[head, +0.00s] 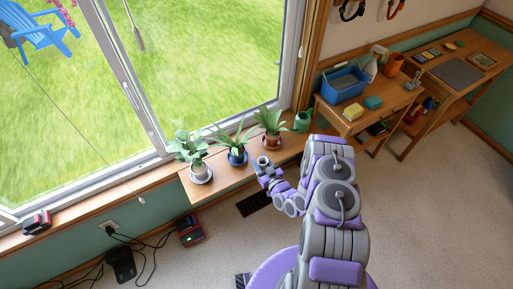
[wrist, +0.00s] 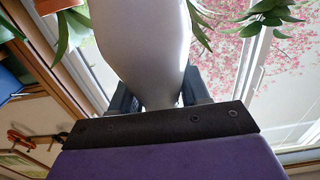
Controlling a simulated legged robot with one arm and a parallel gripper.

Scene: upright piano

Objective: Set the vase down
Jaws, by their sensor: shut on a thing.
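A pale grey, smooth vase (wrist: 142,45) fills the upper middle of the wrist view. It narrows toward the dark fingers of my gripper (wrist: 158,97), which are shut on it, one on each side. In the head view the vase (head: 262,161) is small, with a round dark mouth facing up. My gripper (head: 267,176) holds it by the near edge of the wooden window shelf (head: 222,190), right of and in front of the potted plants. I cannot tell whether its base touches the shelf; the base is hidden.
Three potted plants stand along the shelf: left (head: 200,172), middle (head: 237,157) and right (head: 271,140). A green watering can (head: 302,121) stands at the right end. A side table holds a blue bin (head: 345,84). A dark floor vent (head: 254,204) and cables lie below.

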